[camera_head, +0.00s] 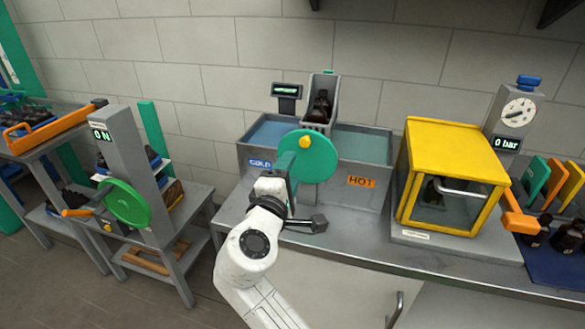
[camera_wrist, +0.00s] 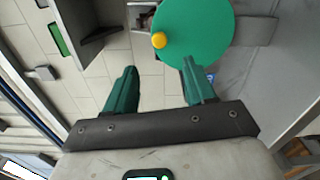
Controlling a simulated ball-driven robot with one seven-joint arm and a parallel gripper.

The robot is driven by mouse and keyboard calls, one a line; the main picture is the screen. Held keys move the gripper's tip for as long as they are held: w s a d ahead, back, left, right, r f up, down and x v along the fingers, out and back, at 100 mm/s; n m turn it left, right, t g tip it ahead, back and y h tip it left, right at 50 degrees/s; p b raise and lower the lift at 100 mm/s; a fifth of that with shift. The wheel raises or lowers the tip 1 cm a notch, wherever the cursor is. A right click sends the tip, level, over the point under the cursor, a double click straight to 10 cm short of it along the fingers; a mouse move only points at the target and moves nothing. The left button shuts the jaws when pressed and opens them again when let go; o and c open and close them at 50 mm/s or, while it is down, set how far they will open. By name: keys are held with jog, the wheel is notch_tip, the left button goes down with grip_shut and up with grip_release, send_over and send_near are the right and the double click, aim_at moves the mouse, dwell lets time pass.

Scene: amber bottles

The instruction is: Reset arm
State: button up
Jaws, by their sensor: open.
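My white arm rises from the bottom of the head view, and my gripper (camera_head: 277,176) is in front of the two-part water bath. In the wrist view my gripper (camera_wrist: 159,68) has its two green fingers wide apart with nothing between them. A green disc (camera_head: 318,158) with a yellow knob stands on the front of the bath, just beyond the fingers. The disc (camera_wrist: 207,30) also shows in the wrist view, partly behind the right finger. My arm and gripper hide part of the bath's front.
The bath has COLD (camera_head: 260,163) and HOT (camera_head: 361,182) labels. A grey holder (camera_head: 333,90) carries amber bottles above it. A yellow-framed chamber (camera_head: 455,137) with a gauge reading 0 bar stands right. A press (camera_head: 128,160) with a green wheel stands left. Bottles (camera_head: 568,236) are at far right.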

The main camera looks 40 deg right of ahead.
dwell(0.5)
jog(key=s+d+f+m+g+y, duration=0.1)
jog(key=s+f+m+g+y, duration=0.2)
jog(key=s+f, duration=0.8)
jog(key=s+d+f+m+g+y, duration=0.1)
jog(key=s+f+m+g+y, duration=0.3)
jog(key=s+f, duration=0.8)
notch_tip(320, 180, down, 3)
jog(key=y, duration=0.2)
jog(key=shift+d+m+g+y, duration=0.3)
jog(key=shift+d+m, duration=0.1)
jog(key=s+a+f+y, duration=0.1)
jog(key=s, duration=0.2)
jog(key=s+a+f+m+g+y, duration=0.1)
jog(key=s+a+y, duration=0.1)
jog(key=s, duration=0.2)
jog(key=s+a+f+m+g+y, duration=0.1)
jog(key=s+a+f, duration=0.1)
jog(key=s, duration=0.2)
jog(key=shift+s, duration=0.25)
